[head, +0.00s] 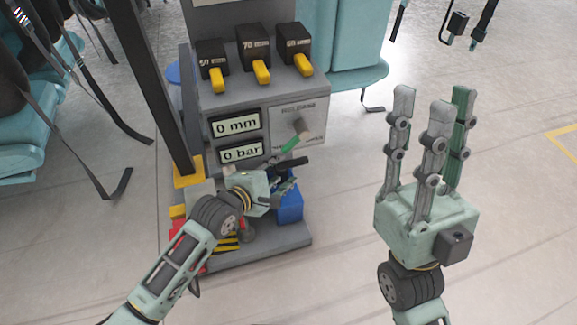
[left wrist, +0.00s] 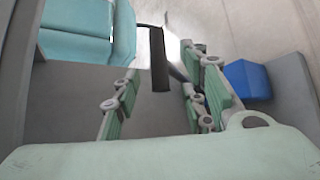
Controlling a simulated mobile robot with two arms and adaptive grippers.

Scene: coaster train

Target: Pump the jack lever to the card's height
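The jack console (head: 265,112) stands left of centre in the head view, with readouts showing "0 mm" (head: 237,124) and "0 bar" (head: 241,152). A black lever handle (head: 293,163) sticks out at its front. My left gripper (head: 288,178) is at this handle. In the left wrist view the black handle (left wrist: 159,60) lies between the spread fingers of the left gripper (left wrist: 160,90), with gaps on both sides. My right gripper (head: 430,95) is open and empty, fingers pointing up, right of the console. I cannot make out a height card.
Three black blocks with yellow tabs, marked 50 (head: 211,58), 70 (head: 253,45) and 60 (head: 293,45), sit on the console top. A blue box (head: 290,207) stands on the base. Teal seats (head: 345,45) are behind. Floor at right is clear.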

